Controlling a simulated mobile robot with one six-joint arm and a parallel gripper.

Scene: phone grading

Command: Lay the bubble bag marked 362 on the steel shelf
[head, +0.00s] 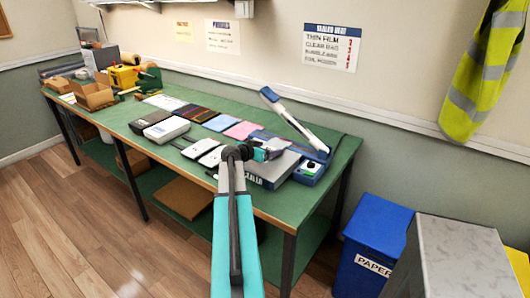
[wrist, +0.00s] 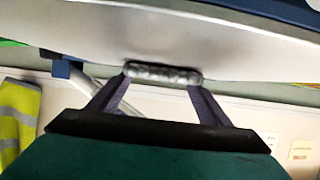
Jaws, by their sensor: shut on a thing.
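My gripper (head: 268,153) is over the right end of the green workbench, near the sealer. In the wrist view its two fingers (wrist: 163,88) are shut on a dark grey, bumpy strip, which looks like the bubble bag (wrist: 163,73) seen edge-on. No number is readable on it, and the gripper hides most of it in the head view. A low grey box with lettering like "SEALED" (head: 262,182) stands at the bench's front edge, just below my gripper. A grey metal block (head: 460,250) stands at the lower right. I cannot tell which is the steel shelf.
A blue-and-white sealer (head: 309,171) with its long arm (head: 290,117) raised stands right behind my gripper. Flat pouches (head: 241,131) and devices (head: 166,130) lie to the left on the bench. A blue paper bin (head: 370,240) stands on the floor at right.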

